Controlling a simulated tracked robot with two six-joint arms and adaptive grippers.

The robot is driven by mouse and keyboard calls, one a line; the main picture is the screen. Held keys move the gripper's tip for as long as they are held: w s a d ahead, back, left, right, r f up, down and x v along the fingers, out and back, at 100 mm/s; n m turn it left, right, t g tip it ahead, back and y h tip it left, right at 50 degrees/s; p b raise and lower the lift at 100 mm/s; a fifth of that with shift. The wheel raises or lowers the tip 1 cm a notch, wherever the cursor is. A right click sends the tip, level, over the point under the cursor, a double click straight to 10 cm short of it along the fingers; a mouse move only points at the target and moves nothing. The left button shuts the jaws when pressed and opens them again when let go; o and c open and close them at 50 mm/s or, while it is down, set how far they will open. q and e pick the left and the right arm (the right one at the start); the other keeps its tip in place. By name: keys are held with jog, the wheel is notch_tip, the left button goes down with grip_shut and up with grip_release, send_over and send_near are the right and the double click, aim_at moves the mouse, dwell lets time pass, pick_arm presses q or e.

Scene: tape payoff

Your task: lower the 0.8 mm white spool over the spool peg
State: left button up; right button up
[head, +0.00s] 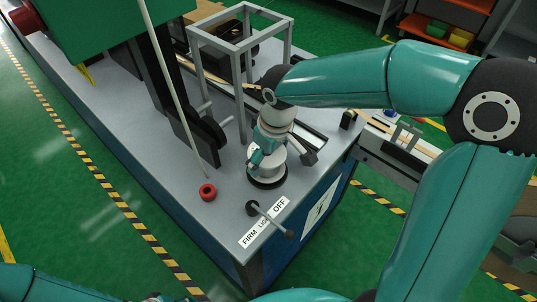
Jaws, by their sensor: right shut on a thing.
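The white spool (265,170) is at the near right part of the grey bench top, directly above or on a round black base (268,184). My right gripper (270,158) reaches down from above and is shut on the spool, with fingers on either side of it. The spool looks roughly upright. The spool peg is not visible; spool and gripper cover the middle of the black base. I cannot tell whether the spool touches the base. Part of my left arm shows at the bottom left, but its gripper is out of view.
A lever (270,218) with FIRM and OFF labels (264,222) stands in front, near the bench edge. A grey frame (240,45) and a thin pale rod (175,85) rise behind. Bare bench top (228,215) lies between ring and lever.

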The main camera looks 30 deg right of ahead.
jog(key=shift+f, duration=0.15)
jog(key=o, duration=1.2)
jog(key=r, duration=0.3)
jog(key=s+r, duration=0.1)
jog(key=r, duration=0.7)
jog(key=shift+s+d+r, duration=0.25)
jog(key=shift+d, duration=0.05)
jog(key=shift+r, duration=0.15)
jog(key=shift+s, duration=0.1)
